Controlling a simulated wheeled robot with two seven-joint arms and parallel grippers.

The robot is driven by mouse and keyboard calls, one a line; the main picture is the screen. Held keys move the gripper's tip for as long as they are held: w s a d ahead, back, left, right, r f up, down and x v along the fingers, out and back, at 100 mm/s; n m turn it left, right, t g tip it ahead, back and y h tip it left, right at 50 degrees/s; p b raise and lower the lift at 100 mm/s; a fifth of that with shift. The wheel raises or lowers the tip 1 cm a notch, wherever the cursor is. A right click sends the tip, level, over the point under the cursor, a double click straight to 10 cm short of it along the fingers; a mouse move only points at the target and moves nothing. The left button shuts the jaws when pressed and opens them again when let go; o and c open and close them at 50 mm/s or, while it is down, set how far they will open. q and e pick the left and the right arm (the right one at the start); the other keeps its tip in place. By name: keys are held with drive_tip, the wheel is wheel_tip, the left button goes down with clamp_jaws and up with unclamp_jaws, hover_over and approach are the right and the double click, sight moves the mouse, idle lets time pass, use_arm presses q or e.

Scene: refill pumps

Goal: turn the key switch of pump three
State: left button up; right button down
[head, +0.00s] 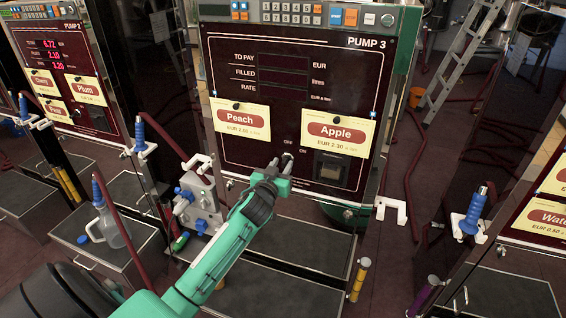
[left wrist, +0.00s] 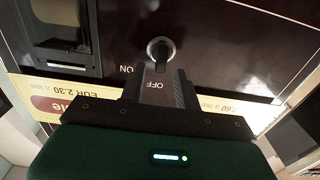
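Pump three (head: 230,170) has a dark red front with blank TO PAY, FILLED and RATE windows. Its round silver key switch (head: 288,155) sits low on the panel, with an OFF mark above it and an ON mark to its right. In the left wrist view, which is upside down, the key switch (left wrist: 160,48) is just beyond the fingertips, with a dark part at its middle. My left gripper (head: 280,163) is open in front of the switch; its fingers (left wrist: 161,80) stand apart with the OFF mark visible between them. I cannot tell whether they touch the key. My right gripper is out of view.
Peach (head: 240,118) and Apple (head: 336,132) price cards flank the switch, and a dark slot box (head: 331,172) is to its right. Pump two (head: 60,60) stands left with lit numbers. Blue-handled nozzles (head: 473,212) and red hoses hang nearby. A ladder (head: 465,50) stands behind.

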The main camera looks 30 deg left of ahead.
use_arm(q)
drive_tip(key=shift+x, duration=0.9)
drive_tip(key=c, duration=0.7)
clamp_jaws()
